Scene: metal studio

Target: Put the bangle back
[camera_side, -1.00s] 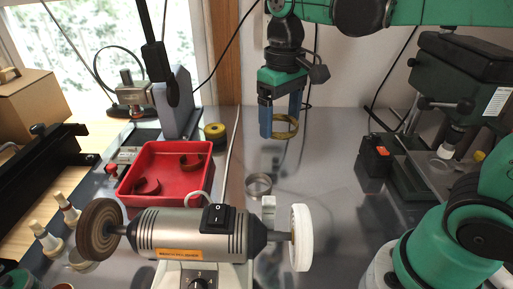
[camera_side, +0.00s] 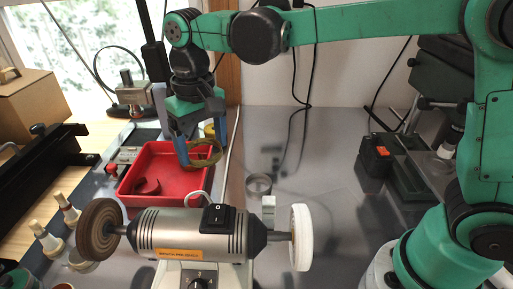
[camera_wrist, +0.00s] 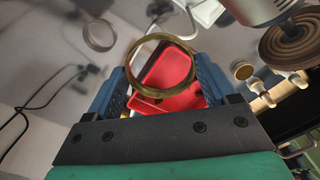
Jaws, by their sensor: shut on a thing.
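My gripper (camera_side: 202,150) is shut on a brass-coloured bangle (camera_side: 206,163), holding it between its two blue fingers. The bangle hangs in the air over the back right part of the red tray (camera_side: 123,196). In the wrist view the bangle (camera_wrist: 158,92) spans the gap between the fingers, with the red tray (camera_wrist: 188,100) below it. The tray's back right floor is partly hidden by the bangle and fingers.
A bench polisher (camera_side: 180,232) stands just in front of the tray. A silvery ring (camera_side: 258,184) lies on the metal bench to its right. The bench right of the ring (camera_side: 320,170) is mostly clear.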

